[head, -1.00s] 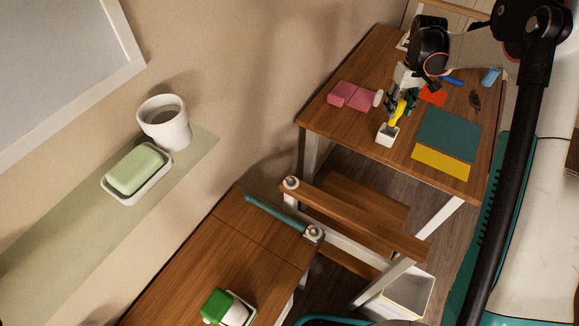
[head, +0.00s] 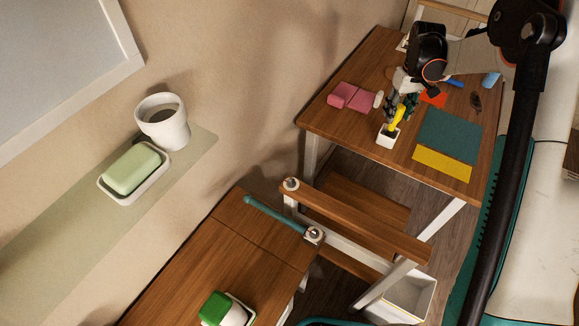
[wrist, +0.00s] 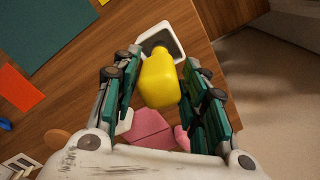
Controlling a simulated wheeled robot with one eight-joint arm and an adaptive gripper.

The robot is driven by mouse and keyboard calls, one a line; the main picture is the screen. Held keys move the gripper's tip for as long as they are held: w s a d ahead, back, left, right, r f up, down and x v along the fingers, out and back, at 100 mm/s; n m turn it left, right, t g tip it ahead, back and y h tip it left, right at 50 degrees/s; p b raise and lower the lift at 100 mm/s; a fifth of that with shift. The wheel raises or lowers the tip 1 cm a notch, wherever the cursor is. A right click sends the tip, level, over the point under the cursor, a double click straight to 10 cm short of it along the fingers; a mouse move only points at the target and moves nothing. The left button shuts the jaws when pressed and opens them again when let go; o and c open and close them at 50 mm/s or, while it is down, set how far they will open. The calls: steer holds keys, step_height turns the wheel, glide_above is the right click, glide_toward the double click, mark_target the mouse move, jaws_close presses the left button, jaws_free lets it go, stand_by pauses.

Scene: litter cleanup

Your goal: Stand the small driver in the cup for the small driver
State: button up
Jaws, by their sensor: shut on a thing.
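The small driver, with a yellow handle (head: 397,116), is held in my gripper (head: 400,103) over the near corner of the far desk. My gripper is shut on the handle, which also shows between the fingers in the wrist view (wrist: 160,82). The small white square cup (head: 387,140) stands at the desk edge, and in the wrist view (wrist: 174,32) its dark opening lies just beyond the handle. The driver's lower end is at the cup's mouth; the shaft is hidden, so I cannot tell how deep it is.
Pink blocks (head: 350,96) and a pale oval piece (head: 378,99) lie left of the gripper. A dark green mat (head: 449,136) and a yellow sheet (head: 441,164) lie to the right. An orange sheet (wrist: 17,91) is close by. The desk edge is right beside the cup.

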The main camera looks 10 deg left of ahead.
steer(key=shift+f+b, duration=0.8)
steer(key=shift+f, duration=0.5)
steer(key=o, duration=1.4)
steer(key=shift+o, duration=0.2)
step_height(320, 180, up, 12)
steer(key=shift+r, duration=0.15)
steer(key=s+r+m+t, duration=0.1)
steer(key=s+r+t, duration=0.1)
steer(key=s+r, duration=0.55)
steer(key=s+r+m+t, duration=0.1)
steer(key=s+r, duration=0.3)
steer(key=s, duration=0.6)
steer(key=s+f+m+t, duration=0.1)
steer(key=s+f+t, duration=0.1)
steer(key=s, duration=0.7)
steer(key=s+f+m+t, duration=0.2)
steer(key=s, duration=0.8)
steer(key=shift+s, duration=0.3)
